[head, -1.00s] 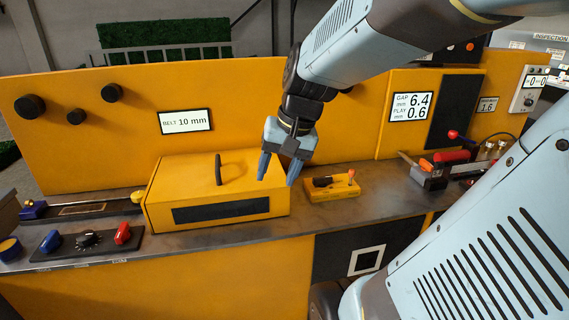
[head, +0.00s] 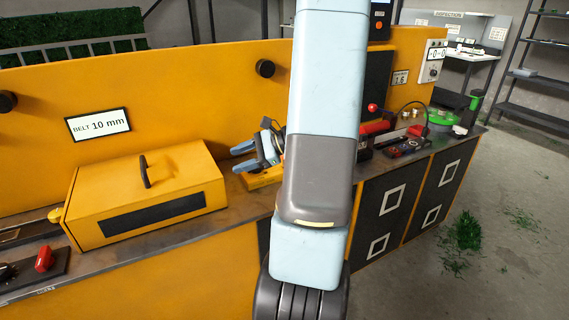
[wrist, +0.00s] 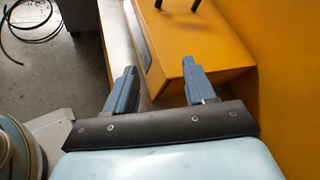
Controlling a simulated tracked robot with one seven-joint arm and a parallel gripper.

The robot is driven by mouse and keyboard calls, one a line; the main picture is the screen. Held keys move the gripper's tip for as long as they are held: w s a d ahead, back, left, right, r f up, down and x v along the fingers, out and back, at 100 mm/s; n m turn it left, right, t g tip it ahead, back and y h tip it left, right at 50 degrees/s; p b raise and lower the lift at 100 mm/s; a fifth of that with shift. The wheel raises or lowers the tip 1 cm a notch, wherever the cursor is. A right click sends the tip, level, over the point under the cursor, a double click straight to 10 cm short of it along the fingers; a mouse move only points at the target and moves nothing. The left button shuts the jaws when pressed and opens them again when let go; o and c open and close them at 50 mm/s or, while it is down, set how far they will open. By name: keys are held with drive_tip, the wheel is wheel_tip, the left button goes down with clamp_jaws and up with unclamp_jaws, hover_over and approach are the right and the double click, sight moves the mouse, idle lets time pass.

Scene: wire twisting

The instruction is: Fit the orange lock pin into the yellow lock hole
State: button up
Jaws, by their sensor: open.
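My gripper (head: 237,158) is open and empty in the head view, its two blue-grey fingers pointing left. In the wrist view my gripper (wrist: 157,72) shows its fingers spread, with nothing between them. A small yellow block (head: 262,180) lies on the bench below and behind my gripper, mostly hidden by my gripper and arm. I cannot make out the orange lock pin or the yellow lock hole now; my arm hides part of the bench.
A yellow lidded box (head: 150,195) with a dark handle stands left of my gripper; the box also shows in the wrist view (wrist: 200,85). A yellow back panel (head: 200,90) runs behind the bench. Red and black tools (head: 402,146) lie to the right. Floor at right is mostly open.

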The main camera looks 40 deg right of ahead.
drive_tip(key=s+d+f+m+t+h, duration=0.1)
drive_tip(key=d+f+m+t+h, duration=0.2)
drive_tip(key=d, duration=0.5)
drive_tip(key=s+d+f+m+t+h, duration=0.2)
drive_tip(key=d+f+m+t+h, duration=0.1)
drive_tip(key=d+f+m, duration=0.2)
drive_tip(key=s+d+f+m+t+h, duration=0.2)
drive_tip(key=d+f+m+t+h, duration=0.1)
drive_tip(key=d+m, duration=0.4)
drive_tip(key=shift+d+f+h, duration=0.2)
drive_tip(key=shift+d+f, duration=0.05)
drive_tip(key=shift+d, duration=0.7)
drive_tip(key=shift+d+f+h, duration=0.2)
drive_tip(key=shift+d+f, duration=0.05)
drive_tip(key=shift+d, duration=0.7)
drive_tip(key=shift+m, duration=0.3)
drive_tip(key=w, duration=1.3)
drive_tip(key=shift+w+a, duration=0.15)
drive_tip(key=shift+w, duration=0.15)
clamp_jaws()
